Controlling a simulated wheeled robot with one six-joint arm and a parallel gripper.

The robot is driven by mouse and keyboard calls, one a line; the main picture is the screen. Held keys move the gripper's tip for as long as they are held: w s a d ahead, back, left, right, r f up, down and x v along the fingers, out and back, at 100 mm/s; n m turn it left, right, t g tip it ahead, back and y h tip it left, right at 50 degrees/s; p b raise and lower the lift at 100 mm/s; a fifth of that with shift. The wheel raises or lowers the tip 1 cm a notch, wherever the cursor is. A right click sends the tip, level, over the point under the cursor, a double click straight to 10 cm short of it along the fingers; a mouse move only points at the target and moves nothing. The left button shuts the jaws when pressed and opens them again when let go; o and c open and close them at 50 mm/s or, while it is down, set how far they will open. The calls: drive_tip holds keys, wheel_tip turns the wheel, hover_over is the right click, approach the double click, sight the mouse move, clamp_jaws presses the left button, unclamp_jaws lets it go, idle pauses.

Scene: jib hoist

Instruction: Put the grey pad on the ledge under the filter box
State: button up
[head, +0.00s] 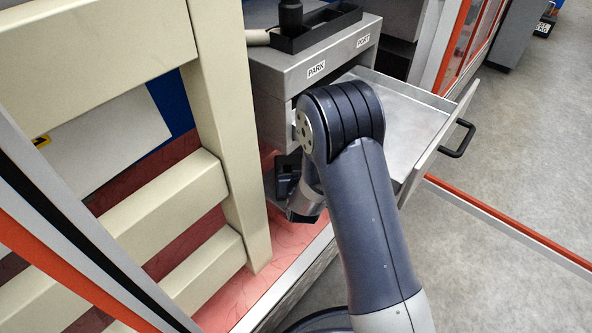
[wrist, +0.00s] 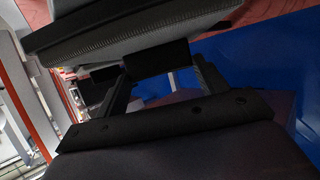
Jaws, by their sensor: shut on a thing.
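My gripper shows in the wrist view (wrist: 157,77), with its two fingers closed on a black block. The block appears joined to a grey, textured slab with a dark edge, which I take to be the grey pad (wrist: 125,38). It fills the top of that view, close to the fingertips. In the head view my gripper (head: 303,205) is low at the left side of the grey cabinet, partly hidden by my arm; the pad cannot be made out there. I cannot surely tell which parts are the filter box and its ledge.
The grey cabinet (head: 275,75) bears PARK and PORT labels and a black tray (head: 320,32). Its drawer (head: 405,105) stands open to the right, close to my arm. Cream rails (head: 222,120) stand close on the left. Grey floor (head: 520,150) is clear at right.

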drive_tip(key=o, duration=1.2)
